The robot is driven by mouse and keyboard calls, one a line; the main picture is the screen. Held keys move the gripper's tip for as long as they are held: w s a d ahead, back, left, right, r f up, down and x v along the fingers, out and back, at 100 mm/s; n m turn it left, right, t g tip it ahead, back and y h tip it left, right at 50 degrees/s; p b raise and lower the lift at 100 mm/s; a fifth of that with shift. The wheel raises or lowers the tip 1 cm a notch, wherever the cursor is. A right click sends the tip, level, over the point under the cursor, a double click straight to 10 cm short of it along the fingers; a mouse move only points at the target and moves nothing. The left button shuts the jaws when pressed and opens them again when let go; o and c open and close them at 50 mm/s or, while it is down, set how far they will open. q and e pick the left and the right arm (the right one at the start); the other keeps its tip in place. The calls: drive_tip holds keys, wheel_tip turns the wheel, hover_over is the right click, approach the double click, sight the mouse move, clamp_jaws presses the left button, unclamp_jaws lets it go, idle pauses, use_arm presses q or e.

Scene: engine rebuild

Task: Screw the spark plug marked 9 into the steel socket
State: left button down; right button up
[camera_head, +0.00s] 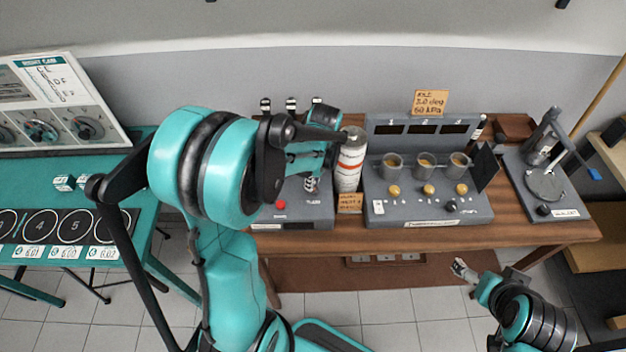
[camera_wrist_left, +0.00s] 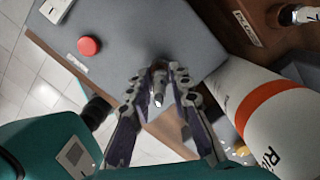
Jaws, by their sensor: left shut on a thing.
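My left gripper (camera_head: 312,180) is over the right part of a grey block with a red button. In the left wrist view its fingers (camera_wrist_left: 158,82) are closed around a small metallic and pale piece, apparently a spark plug (camera_wrist_left: 157,98). No number can be read on it. The steel socket cannot be made out; my arm and fingers cover part of the block. Several spark plugs (camera_head: 290,104) stand in a row behind my left arm, their marks too small to read. My right gripper (camera_head: 462,269) hangs low at the right, in front of the bench, away from the block.
The grey block (camera_head: 300,212) sits on the wooden bench (camera_head: 530,233). A white can with an orange band (camera_head: 350,165) stands close to the right of my left gripper. A grey cup console (camera_head: 400,212) and a dark stand (camera_head: 545,186) are farther right. A teal table (camera_head: 140,190) is left.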

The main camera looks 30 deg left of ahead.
use_arm(q)
drive_tip(key=m, duration=0.4)
drive_tip(key=shift+m+t, duration=0.3)
drive_tip(key=shift+m, duration=0.1)
drive_tip(key=m, duration=0.2)
drive_tip(key=m+b, duration=0.1)
drive_tip(key=m, duration=0.2)
drive_tip(key=shift+t+h, duration=0.3)
drive_tip(key=c, duration=1.3)
unclamp_jaws()
